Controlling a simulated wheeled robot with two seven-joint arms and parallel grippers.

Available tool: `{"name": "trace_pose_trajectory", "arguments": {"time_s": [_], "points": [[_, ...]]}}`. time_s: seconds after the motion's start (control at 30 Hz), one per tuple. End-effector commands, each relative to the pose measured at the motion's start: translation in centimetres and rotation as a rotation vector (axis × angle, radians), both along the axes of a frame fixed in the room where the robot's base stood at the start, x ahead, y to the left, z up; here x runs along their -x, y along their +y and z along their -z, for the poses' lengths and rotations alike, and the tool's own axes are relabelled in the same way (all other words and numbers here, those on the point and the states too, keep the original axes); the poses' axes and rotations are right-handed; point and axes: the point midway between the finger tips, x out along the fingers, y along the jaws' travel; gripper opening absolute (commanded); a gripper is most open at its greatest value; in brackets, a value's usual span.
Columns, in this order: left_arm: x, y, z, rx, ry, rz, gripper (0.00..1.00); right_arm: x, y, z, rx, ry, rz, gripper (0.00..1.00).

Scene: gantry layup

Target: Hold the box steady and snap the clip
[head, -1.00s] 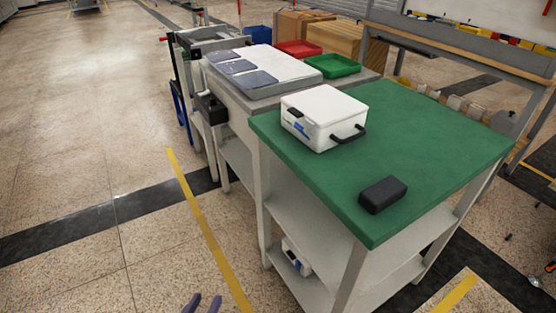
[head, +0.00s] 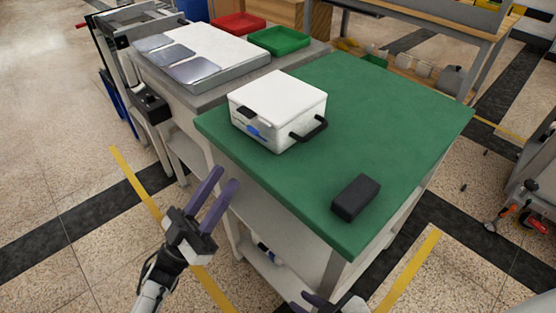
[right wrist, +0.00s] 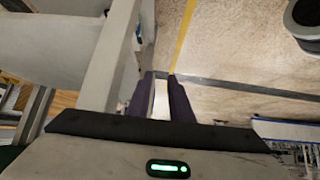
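The white box (head: 285,97) sits on the green-topped table (head: 330,92) with its lid down, a black handle (head: 311,129) on its right side. A dark clip (head: 256,115) shows on its front-left face, beside a blue mark; whether it is fastened is too small to tell. My left gripper (head: 222,179) is open and empty, below and left of the box, apart from it and off the table edge. My right gripper (head: 318,301) is low at the bottom of the head view, partly cut off. In the right wrist view its fingers (right wrist: 160,78) are parted, with nothing between them.
A black block (head: 356,197) lies near the table's front corner. A grey bench behind left holds a white board with grey plates (head: 185,68), a red tray (head: 238,24) and a green tray (head: 279,41). The green top right of the box is clear.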

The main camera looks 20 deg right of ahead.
Motion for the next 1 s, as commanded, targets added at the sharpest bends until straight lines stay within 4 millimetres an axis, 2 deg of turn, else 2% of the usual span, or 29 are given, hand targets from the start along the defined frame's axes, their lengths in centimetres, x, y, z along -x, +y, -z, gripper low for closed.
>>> {"name": "trace_pose_trajectory", "arguments": {"time_s": [0.1, 0.27, 0.57, 0.77, 0.87, 1.0], "points": [[0.0, 0.0, 0.0, 0.0, 0.0, -0.001, 0.31, 0.3, 1.3, 0.8, 0.11, -0.023, -0.171, 0.19], [0.0, 0.1, 0.0, 0.0, 0.0, -0.002, 0.31, 1.2, 2.0, 2.2, 0.273, -0.051, -0.396, 0.19], [0.0, 0.1, 0.0, 0.0, 0.0, -0.004, 0.31, -2.8, 4.5, 0.7, 0.457, -0.017, -0.544, 0.19], [0.0, 0.1, 0.0, 0.0, 0.0, -0.004, 0.31, -5.9, 6.6, -2.1, 0.633, 0.017, -0.718, 0.19], [0.0, 0.1, 0.0, 0.0, 0.0, -0.004, 0.31, -7.5, 7.7, -4.6, 0.75, 0.042, -0.842, 0.19], [0.0, 0.1, 0.0, 0.0, 0.0, -0.004, 0.31, -8.9, 9.1, -9.1, 0.918, 0.087, -1.035, 0.19]]}}
